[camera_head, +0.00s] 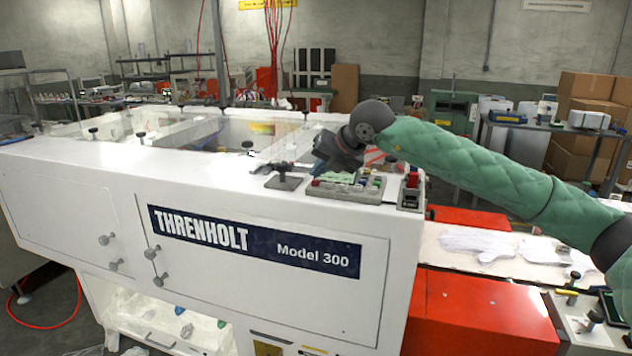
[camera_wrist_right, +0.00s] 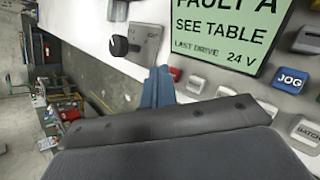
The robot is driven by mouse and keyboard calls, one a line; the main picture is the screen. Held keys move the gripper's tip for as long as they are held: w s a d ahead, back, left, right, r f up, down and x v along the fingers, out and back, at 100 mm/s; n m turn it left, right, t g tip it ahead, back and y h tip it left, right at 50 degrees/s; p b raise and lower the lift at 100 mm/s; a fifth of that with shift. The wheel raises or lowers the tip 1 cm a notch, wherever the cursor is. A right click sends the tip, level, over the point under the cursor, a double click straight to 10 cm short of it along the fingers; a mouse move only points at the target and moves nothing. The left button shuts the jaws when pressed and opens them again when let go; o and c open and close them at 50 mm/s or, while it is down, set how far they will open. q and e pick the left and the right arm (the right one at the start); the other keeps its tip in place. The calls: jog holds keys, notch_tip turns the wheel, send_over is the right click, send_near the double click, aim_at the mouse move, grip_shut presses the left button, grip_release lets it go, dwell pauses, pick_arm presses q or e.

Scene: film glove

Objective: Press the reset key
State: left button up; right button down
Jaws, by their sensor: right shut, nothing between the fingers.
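The control panel (camera_head: 345,192) sits on the white machine's top near its right end. In the right wrist view its green display (camera_wrist_right: 228,30) reads "FAULT A, SEE TABLE, LAST DRIVE 24 V". Below the display are a small red key (camera_wrist_right: 175,74), pale keys, a blue JOG key (camera_wrist_right: 290,80) and a BATCH key (camera_wrist_right: 307,134). I cannot read a reset label on any visible key. My right gripper (camera_head: 319,168) is shut and empty at the panel's left end. Its blue fingers (camera_wrist_right: 160,82) show beside the red key; contact is unclear. My left gripper is out of view.
A black knob on a grey plate (camera_head: 284,180) stands left of the panel. A small box with a red switch (camera_head: 411,190) stands to its right. White gloves (camera_head: 478,243) lie on a belt at the right. The white top left of the knob is mostly clear.

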aim_at(318, 181)
jog(key=shift+f+b, duration=0.45)
jog(key=shift+b, duration=0.1)
dwell(0.6)
jog(key=shift+r, duration=0.1)
dwell(0.3)
jog(key=shift+r, duration=0.8)
notch_tip(318, 181, up, 5)
dwell(0.6)
jog(key=shift+a+f, duration=0.1)
dwell(0.4)
